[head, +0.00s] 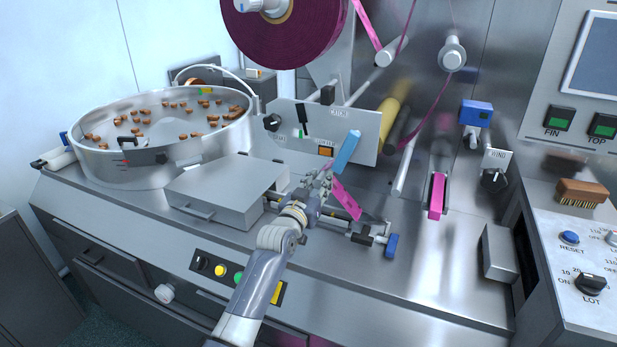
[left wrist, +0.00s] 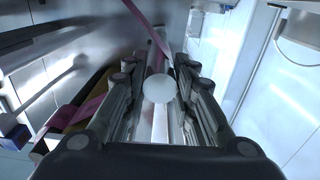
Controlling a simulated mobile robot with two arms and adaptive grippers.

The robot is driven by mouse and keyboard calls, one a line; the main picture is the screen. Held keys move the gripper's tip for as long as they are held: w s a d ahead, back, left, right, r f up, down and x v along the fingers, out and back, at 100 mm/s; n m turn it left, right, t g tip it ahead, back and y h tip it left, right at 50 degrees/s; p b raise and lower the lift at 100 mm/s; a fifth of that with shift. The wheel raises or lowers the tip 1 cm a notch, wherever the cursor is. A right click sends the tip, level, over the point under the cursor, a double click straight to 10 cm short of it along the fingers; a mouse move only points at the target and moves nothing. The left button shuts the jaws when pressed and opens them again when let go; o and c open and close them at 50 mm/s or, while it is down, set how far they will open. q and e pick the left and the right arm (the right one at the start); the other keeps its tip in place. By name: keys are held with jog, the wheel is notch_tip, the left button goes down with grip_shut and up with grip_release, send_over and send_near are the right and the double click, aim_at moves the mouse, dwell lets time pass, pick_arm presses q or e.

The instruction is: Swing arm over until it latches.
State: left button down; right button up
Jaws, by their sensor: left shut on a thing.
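My left gripper (head: 322,184) reaches in from the bottom of the head view and is shut at the lower end of a light-blue bar (head: 347,150). I take this bar to be part of the swing arm. It tilts up and to the right in front of the control plate. In the left wrist view, a pale rod with a round white end (left wrist: 158,88) lies between the fingers (left wrist: 160,100). The fingers hide where the bar joins the machine. I cannot make out a latch. My right gripper is out of view.
A pink strip (head: 346,202) lies right of my gripper. A grey box cover (head: 215,207) stands to its left, near a steel bowl (head: 160,170) of brown pieces. The control plate (head: 360,125) and a large maroon film roll (head: 285,40) are behind.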

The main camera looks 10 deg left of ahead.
pick_arm(q)
jog(key=shift+d, duration=0.2)
jog(key=c, duration=1.3)
grip_release()
jog(key=shift+d, duration=0.1)
jog(key=shift+a, duration=0.25)
jog(key=shift+s, duration=0.1)
jog(key=shift+s, duration=0.6)
jog(key=s+a, duration=0.2)
jog(key=s, duration=0.8)
jog(key=shift+s+a, duration=0.15)
jog(key=shift+s, duration=0.1)
